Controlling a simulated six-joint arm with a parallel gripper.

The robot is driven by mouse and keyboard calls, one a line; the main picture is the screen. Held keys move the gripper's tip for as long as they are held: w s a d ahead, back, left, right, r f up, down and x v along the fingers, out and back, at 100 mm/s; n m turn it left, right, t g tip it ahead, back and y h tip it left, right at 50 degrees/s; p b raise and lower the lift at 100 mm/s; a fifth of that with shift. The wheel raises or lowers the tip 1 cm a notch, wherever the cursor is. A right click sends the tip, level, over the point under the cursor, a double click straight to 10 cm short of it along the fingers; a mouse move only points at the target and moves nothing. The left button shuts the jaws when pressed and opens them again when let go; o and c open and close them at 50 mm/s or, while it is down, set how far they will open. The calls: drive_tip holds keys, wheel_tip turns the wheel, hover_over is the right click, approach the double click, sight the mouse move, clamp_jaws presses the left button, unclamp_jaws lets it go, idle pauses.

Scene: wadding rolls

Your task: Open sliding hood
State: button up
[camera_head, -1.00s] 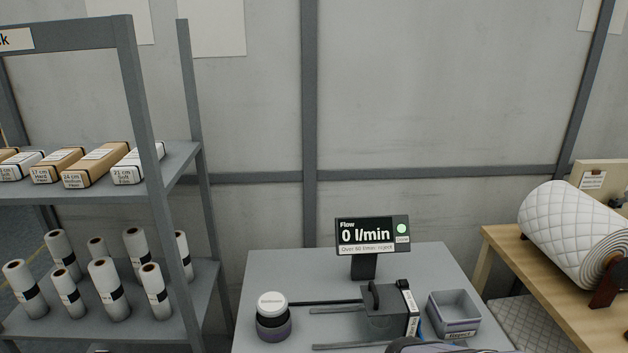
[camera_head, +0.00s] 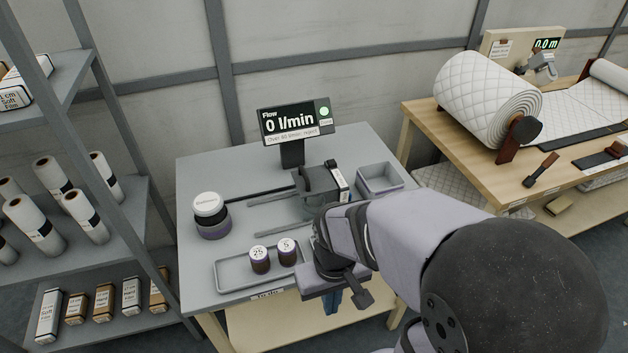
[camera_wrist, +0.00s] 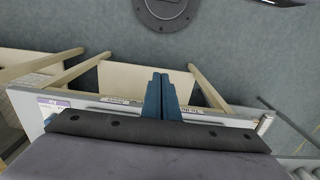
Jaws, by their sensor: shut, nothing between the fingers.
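The sliding hood (camera_head: 316,184), a dark grey box with a handle on top and a white label at its right end, sits toward the right end of its rails (camera_head: 268,204) on the grey bench. A round white-topped pot (camera_head: 209,215) stands at the left end of the rails, clear of the hood. My gripper (camera_head: 332,303), with blue fingers, points down near the bench's front edge, apart from the hood. In the wrist view its fingers (camera_wrist: 161,97) are together and empty above the front edge. My arm hides part of the bench's right side.
A flow display (camera_head: 296,122) reading 0 l/min stands behind the hood. A grey bin (camera_head: 380,181) is to its right. A tray (camera_head: 232,276) with two small labelled jars lies in front. A shelf with rolls is at left; a wooden table (camera_head: 425,120) with a quilted roll is at right.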

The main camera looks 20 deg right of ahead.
drive_tip(key=o, duration=0.5)
drive_tip(key=shift+r, duration=0.1)
drive_tip(key=shift+o, duration=0.6)
drive_tip(key=shift+d+r+p, duration=0.15)
drive_tip(key=shift+d+p, duration=0.1)
drive_tip(key=shift+p, duration=0.05)
wheel_tip(320, 180, up, 10)
drive_tip(key=m+t+y+p, duration=0.1)
drive_tip(key=t+y+p, duration=0.1)
drive_tip(key=t+p, duration=0.25)
hover_over(314, 188)
drive_tip(key=shift+s+n, duration=0.3)
drive_tip(key=shift+p+x, duration=1.15)
drive_tip(key=shift+x, duration=2.5)
